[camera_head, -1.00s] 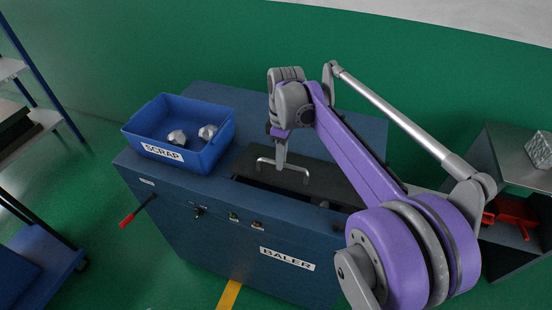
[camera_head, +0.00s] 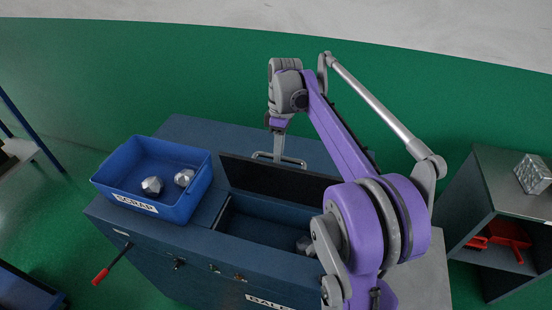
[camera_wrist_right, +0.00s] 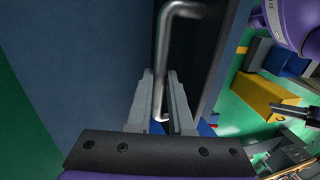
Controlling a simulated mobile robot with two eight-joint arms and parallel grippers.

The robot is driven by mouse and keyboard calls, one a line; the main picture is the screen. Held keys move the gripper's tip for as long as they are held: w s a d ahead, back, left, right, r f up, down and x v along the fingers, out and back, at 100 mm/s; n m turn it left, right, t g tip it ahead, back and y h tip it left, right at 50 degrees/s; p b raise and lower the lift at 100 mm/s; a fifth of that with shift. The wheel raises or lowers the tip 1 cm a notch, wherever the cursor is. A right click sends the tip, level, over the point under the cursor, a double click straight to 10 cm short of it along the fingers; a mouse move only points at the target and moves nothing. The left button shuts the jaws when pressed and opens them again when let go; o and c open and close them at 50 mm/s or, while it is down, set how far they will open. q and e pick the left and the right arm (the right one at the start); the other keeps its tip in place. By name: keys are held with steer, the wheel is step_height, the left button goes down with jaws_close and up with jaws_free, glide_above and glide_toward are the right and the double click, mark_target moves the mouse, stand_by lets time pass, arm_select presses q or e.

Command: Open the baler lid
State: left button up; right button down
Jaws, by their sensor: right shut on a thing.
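The baler (camera_head: 150,268) is a dark blue cabinet in the head view. Its lid (camera_head: 275,181) is tilted up, dark inner face towards me, with the chamber (camera_head: 262,226) open in front of it. A grey lump (camera_head: 304,243) shows in the chamber, partly hidden by my right arm. The lid's metal bar handle (camera_head: 293,161) is at the lid's upper edge. My right gripper (camera_head: 279,150) is shut on this handle. In the right wrist view the handle (camera_wrist_right: 164,45) runs between the fingers of the gripper (camera_wrist_right: 160,92).
A blue SCRAP bin (camera_head: 130,185) with two foil lumps (camera_head: 152,186) stands on the baler's left side. A red-tipped lever (camera_head: 101,276) sticks out at the front left. A grey shelf (camera_head: 490,185) at right holds a silver cube (camera_head: 532,175) and a red object (camera_head: 508,236).

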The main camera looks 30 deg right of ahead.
arm_select(q)
steer(key=shift+s+f+b, duration=0.3)
steer(key=shift+f+b, duration=0.15)
steer(key=shift+f, duration=0.25)
steer(key=shift+s+f+b, duration=0.35)
steer(key=shift+f+b, duration=0.15)
steer(key=shift+f, duration=0.2)
steer(key=shift+s+f+b, duration=0.3)
steer(key=shift+f+b, duration=0.15)
steer(key=shift+f, duration=0.25)
arm_select(e)
steer(key=shift+w+d+f+g+y, duration=0.3)
steer(key=shift+w+d+g+y, duration=0.15)
steer(key=shift+w+d+y, duration=0.2)
steer(key=shift+w+d+f+g+y, duration=0.35)
steer(key=shift+w+d+g+y, duration=0.15)
steer(key=shift+d, duration=0.2)
steer(key=shift+w+d+f+g+y, duration=0.3)
steer(key=shift+w+d+g+y, duration=0.15)
steer(key=shift+w+d+y, duration=0.2)
arm_select(q)
steer(key=shift+f, duration=0.1)
arm_select(e)
steer(key=shift+d, duration=0.1)
steer(key=c, duration=0.8)
jaws_free()
steer(key=shift+r, duration=0.15)
